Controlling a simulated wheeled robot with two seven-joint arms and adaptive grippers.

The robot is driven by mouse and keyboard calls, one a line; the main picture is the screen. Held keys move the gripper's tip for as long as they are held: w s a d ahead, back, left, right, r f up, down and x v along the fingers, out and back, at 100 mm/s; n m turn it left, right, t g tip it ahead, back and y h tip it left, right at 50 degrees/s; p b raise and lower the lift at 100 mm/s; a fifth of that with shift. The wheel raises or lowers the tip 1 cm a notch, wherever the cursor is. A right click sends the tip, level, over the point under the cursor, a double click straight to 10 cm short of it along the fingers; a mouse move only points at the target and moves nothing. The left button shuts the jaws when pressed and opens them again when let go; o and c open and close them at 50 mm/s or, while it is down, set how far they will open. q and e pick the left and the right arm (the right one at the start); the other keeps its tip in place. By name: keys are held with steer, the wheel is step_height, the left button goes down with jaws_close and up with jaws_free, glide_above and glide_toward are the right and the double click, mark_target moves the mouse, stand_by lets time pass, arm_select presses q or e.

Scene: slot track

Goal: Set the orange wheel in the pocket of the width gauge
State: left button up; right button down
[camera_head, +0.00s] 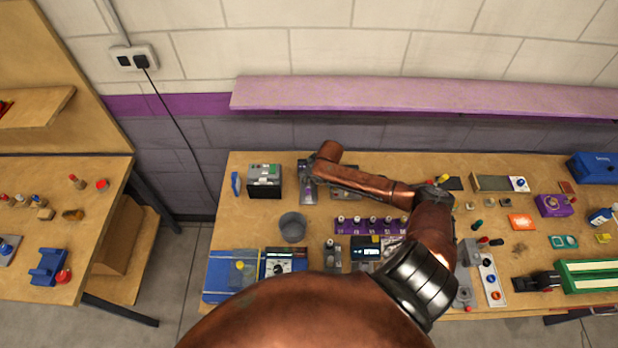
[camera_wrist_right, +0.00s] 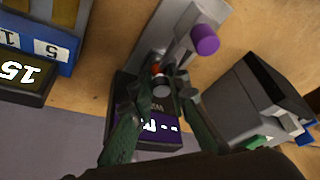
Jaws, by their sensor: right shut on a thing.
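The width gauge is a grey fixture (camera_wrist_right: 168,28) with a purple-tipped knob (camera_wrist_right: 204,40) and a dark display block (camera_wrist_right: 155,127) in the right wrist view. In the head view its grey body (camera_head: 308,192) stands toward the back left of the bench. A small orange piece, apparently the orange wheel (camera_wrist_right: 157,69), shows between the fingertips of my right gripper (camera_wrist_right: 158,82). The gripper is shut on it, over the gauge. The fingers hide most of the wheel and the pocket, so I cannot tell whether it is seated. My left gripper is out of view.
A dark grey box (camera_wrist_right: 240,101) stands close to the gauge on the right of the wrist view. A blue unit with a lit display (camera_wrist_right: 22,75) is at the left there.

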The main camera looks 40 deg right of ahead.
steer(key=c, duration=1.8)
jaws_free()
steer(key=shift+o, duration=0.2)
steer(key=v, duration=1.2)
steer(key=shift+w, duration=0.1)
